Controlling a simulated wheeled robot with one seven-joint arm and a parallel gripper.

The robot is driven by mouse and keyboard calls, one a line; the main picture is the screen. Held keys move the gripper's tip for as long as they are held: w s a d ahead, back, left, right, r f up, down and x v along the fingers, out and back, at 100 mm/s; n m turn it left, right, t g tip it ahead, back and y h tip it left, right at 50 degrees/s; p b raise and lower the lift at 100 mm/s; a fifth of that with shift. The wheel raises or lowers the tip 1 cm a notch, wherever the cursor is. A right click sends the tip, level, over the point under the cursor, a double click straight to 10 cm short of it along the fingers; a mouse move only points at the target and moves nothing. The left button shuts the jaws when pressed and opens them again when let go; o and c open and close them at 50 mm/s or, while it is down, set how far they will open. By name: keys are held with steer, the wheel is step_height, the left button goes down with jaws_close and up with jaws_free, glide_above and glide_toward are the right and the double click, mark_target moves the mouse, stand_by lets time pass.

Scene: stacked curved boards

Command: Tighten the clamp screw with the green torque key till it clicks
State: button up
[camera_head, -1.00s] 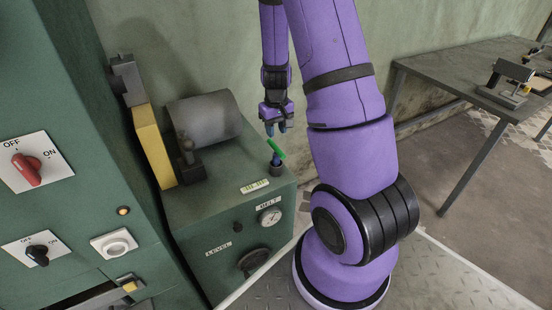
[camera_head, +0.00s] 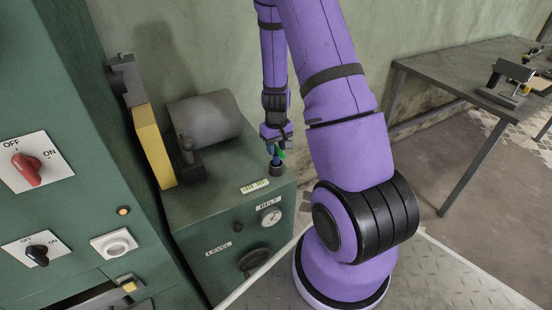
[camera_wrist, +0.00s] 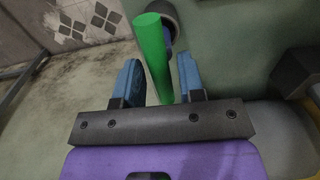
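The green torque key (camera_head: 282,155) stands in a small dark round holder (camera_head: 277,170) at the right end of the green machine's top. In the wrist view its green bar (camera_wrist: 153,55) runs between my two blue fingers, with a bluish shaft (camera_wrist: 169,36) behind its far end. My gripper (camera_head: 274,151) is down at the key; in the wrist view my gripper (camera_wrist: 159,65) is open, with gaps visible between the fingers and the bar. I cannot clearly make out the clamp screw.
A grey drum (camera_head: 207,117) and a yellow block (camera_head: 153,146) stand left of the key on the machine. A green cabinet (camera_head: 75,200) with switches rises at left. A bench (camera_head: 450,72) with a vise-like device (camera_head: 508,80) stands at right.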

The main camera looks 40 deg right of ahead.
jaws_close()
steer(key=shift+r, duration=3.05)
